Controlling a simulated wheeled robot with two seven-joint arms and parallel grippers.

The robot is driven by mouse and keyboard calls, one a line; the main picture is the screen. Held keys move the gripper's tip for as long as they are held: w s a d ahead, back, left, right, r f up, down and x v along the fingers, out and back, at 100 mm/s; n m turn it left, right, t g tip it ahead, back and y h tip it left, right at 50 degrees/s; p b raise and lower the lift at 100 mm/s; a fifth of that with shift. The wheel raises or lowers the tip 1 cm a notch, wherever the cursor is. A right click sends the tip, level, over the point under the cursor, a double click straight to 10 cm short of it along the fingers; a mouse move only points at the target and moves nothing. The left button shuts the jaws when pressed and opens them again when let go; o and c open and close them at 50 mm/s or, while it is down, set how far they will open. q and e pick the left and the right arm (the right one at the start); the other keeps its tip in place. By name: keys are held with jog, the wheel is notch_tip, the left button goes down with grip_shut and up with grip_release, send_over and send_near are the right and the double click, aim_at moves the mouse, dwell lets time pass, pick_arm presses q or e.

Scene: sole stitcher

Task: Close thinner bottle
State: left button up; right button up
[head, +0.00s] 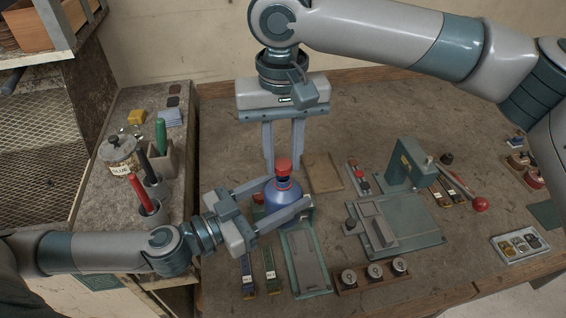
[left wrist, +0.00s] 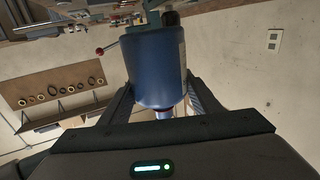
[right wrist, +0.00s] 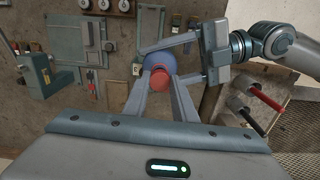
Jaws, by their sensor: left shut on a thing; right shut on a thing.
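The blue thinner bottle (head: 284,212) stands upright near the middle of the bench, and its body also fills the left wrist view (left wrist: 155,72). My left gripper (head: 288,194) is shut on the bottle from the left side. The red cap (head: 283,166) is at the top of the bottle's neck. My right gripper (head: 284,170) points down from above and is shut on the cap, which also shows in the right wrist view (right wrist: 160,78). I cannot tell whether the cap is fully seated on the neck.
A green-grey tray (head: 305,262) lies just in front of the bottle. A glue jar (head: 118,152) and tool cups are on the left shelf.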

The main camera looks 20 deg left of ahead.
aim_at(281, 163)
jog(key=shift+f, duration=0.1)
jog(key=shift+f, duration=0.85)
jog(key=shift+f, duration=0.55)
dwell(0.7)
pick_arm(q)
grip_shut()
pick_arm(e)
jog(key=m, duration=0.4)
jog(key=shift+m, duration=0.4)
jog(key=m, duration=0.4)
jog(key=shift+a, duration=0.1)
jog(key=m, duration=1)
jog(key=shift+w+a+m, duration=0.1)
jog(key=shift+m, duration=0.2)
